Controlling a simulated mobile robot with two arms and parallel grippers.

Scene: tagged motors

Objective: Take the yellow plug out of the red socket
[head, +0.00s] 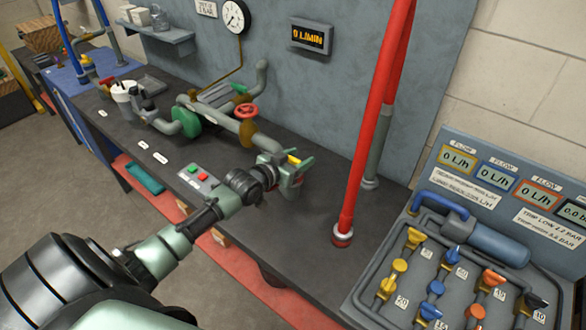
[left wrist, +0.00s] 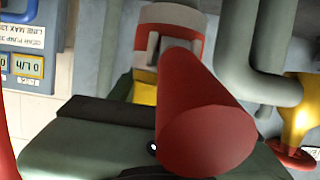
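My left gripper (head: 290,165) has green fingers and is over the bench, left of the red pipe's foot. A small yellow piece (head: 294,159), which looks like the plug, shows among the fingers. In the left wrist view the yellow piece (left wrist: 145,90) sits against a red, white and grey block (left wrist: 190,18), apparently the socket. A large red cylinder (left wrist: 205,115) there, its flat end towards the camera, hides much of the block and the fingertips. I cannot tell whether the fingers touch the plug. My right gripper is not in view.
A red upright pipe (head: 375,120) stands close to the right of my gripper. Grey piping with a red handwheel (head: 247,111) lies behind it. A button box (head: 198,176) is to the left. A valve panel (head: 450,250) fills the right.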

